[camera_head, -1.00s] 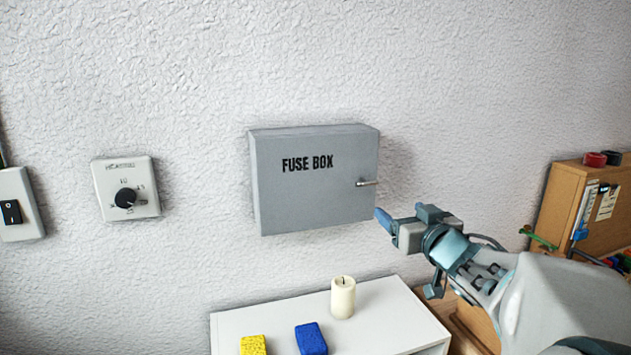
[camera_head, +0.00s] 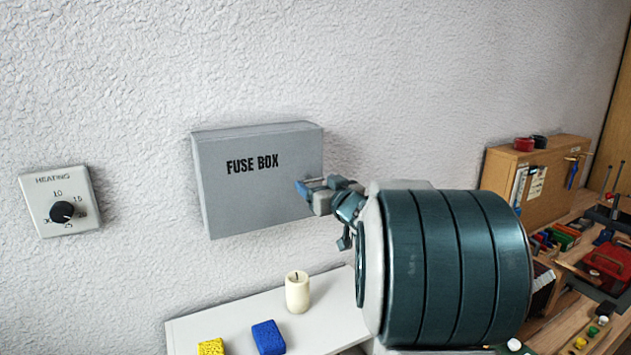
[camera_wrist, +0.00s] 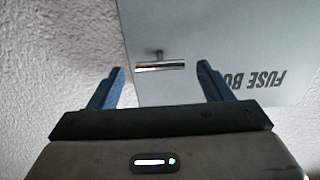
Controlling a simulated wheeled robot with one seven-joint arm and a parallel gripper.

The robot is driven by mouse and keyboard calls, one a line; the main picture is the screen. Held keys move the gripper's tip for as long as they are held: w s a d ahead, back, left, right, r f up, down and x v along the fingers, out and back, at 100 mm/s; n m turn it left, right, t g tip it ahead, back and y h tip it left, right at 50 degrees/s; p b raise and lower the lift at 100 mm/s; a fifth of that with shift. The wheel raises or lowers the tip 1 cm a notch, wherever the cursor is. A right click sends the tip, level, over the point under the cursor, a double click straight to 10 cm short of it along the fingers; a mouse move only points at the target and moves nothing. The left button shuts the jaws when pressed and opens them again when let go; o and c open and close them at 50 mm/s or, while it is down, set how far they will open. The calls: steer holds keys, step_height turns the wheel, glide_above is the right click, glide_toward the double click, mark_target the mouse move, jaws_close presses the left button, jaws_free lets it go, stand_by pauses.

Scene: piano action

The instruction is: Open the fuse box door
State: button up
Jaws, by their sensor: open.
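The grey fuse box (camera_head: 255,190) hangs on the wall, and its door looks closed. In the wrist view the door (camera_wrist: 230,45) appears upside down. Its small metal handle (camera_wrist: 160,65) lies between the two blue fingertips of my gripper (camera_wrist: 162,78), with a gap on each side. In the head view my gripper (camera_head: 312,186) is at the right edge of the door and covers the handle. The gripper is open and holds nothing.
A white shelf top (camera_head: 205,330) below the box carries a candle (camera_head: 297,292), a blue sponge (camera_head: 268,336) and a yellow sponge (camera_head: 211,347). A heating dial (camera_head: 62,208) is on the wall at left. A cluttered workbench (camera_head: 590,335) stands at right.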

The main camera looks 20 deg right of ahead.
steer(key=shift+w, duration=0.6)
steer(key=c, duration=1.4)
steer(key=shift+s, duration=0.1)
steer(key=shift+f, duration=0.1)
